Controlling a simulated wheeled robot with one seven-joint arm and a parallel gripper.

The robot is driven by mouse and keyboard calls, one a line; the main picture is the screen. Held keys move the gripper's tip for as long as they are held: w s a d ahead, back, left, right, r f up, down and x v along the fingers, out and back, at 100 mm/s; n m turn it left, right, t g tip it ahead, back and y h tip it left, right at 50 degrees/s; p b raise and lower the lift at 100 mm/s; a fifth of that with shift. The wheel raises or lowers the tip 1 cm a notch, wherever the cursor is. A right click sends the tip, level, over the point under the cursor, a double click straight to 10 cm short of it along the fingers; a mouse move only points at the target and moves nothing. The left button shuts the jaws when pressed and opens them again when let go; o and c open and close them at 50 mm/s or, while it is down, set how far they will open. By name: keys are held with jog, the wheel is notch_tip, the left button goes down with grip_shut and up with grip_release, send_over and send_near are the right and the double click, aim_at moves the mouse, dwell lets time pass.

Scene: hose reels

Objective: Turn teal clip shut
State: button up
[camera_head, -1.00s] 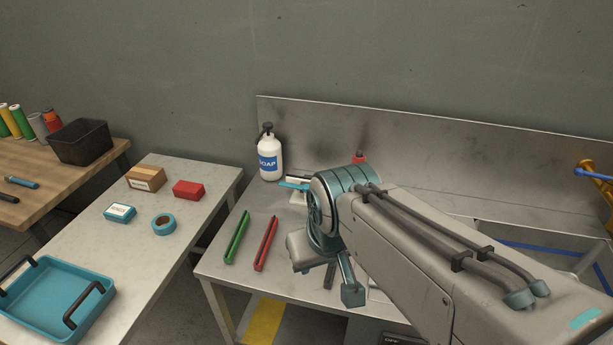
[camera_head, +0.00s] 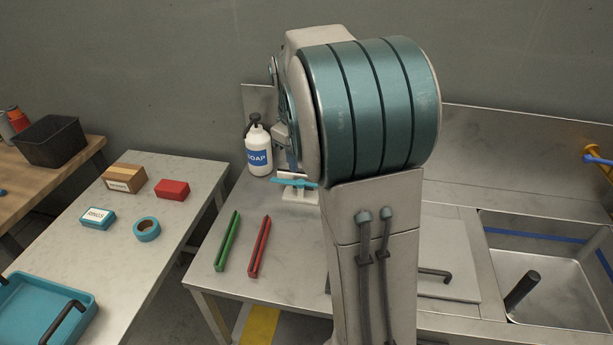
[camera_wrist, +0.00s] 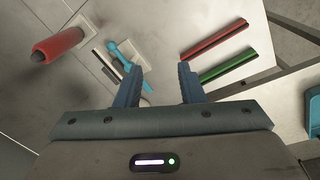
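The teal clip (camera_head: 292,182) is on a small white stand on the steel table, beside the soap bottle, partly hidden by my arm in the head view. In the wrist view the teal clip (camera_wrist: 121,52) runs beside a pale bar, and my left finger covers part of it. A gap seems to show between its teal part and the bar, but I cannot tell how far it is open. My gripper (camera_wrist: 160,67) is open and empty above the table, its left finger overlapping the clip in view. I cannot tell whether they touch. My arm hides the gripper in the head view.
Green (camera_head: 228,241) and red (camera_head: 260,246) clips lie on the steel table. The soap bottle (camera_head: 258,152) stands behind the teal clip. A red cylinder (camera_wrist: 58,45) stands near it in the wrist view. A sink (camera_head: 550,285) is at right.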

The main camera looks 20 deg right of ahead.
aim_at(298, 183)
jog(key=w+d+f+n+g+h+b, duration=0.1)
jog(key=w+f+n+h, duration=0.2)
jog(key=w, duration=0.4)
jog(key=w+d+f+n+g+h, duration=0.1)
jog(key=w+d+f+n, duration=0.1)
jog(key=w+f, duration=0.35)
jog(key=x, duration=0.4)
jog(key=p+x, duration=0.1)
jog(key=x, duration=0.3)
jog(key=w+p+x, duration=0.1)
jog(key=x, duration=0.3)
jog(key=shift+d+f, duration=0.2)
jog(key=shift+f, duration=0.15)
grip_shut()
